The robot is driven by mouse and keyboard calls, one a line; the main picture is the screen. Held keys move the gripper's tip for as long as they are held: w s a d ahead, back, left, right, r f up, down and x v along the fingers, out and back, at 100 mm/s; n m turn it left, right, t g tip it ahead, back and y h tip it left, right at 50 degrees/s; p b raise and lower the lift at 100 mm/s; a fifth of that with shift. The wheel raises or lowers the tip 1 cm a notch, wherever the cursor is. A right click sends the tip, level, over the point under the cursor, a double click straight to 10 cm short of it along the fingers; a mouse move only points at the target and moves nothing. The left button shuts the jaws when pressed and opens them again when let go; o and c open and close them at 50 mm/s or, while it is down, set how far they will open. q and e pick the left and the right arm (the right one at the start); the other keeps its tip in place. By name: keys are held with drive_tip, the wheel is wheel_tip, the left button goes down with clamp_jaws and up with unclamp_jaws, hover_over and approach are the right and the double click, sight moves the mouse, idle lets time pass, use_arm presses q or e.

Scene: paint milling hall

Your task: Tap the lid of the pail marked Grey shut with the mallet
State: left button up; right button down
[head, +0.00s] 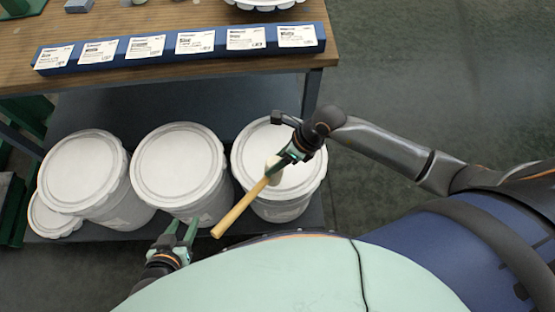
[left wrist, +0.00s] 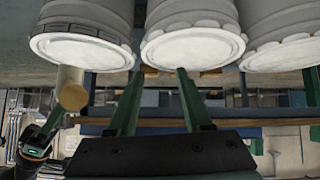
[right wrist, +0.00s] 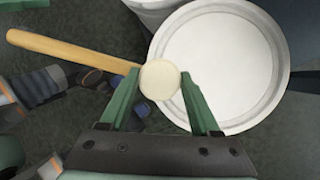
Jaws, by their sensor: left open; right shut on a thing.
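Three grey pails with white lids stand on the low shelf: a left pail (head: 82,172), a middle pail (head: 178,165) and a right pail (head: 285,208). I cannot read their labels, so I cannot tell which is Grey, or whether any lid is fully seated. My right gripper (head: 284,160) is shut on the mallet, above the right pail's lid. The mallet's pale head (right wrist: 160,80) is between the fingers; its wooden handle (head: 240,207) slants down left. My left gripper (head: 180,231) is open and empty at the front of the middle pail.
A wooden bench (head: 165,18) stands above the shelf, with a blue strip (head: 110,62) of white label cards. A bench leg (head: 312,93) is behind the right pail. Another white lid-like disc (head: 52,217) is low beside the left pail. Floor is clear at the right.

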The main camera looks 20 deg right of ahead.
drive_tip(key=shift+r, duration=0.35)
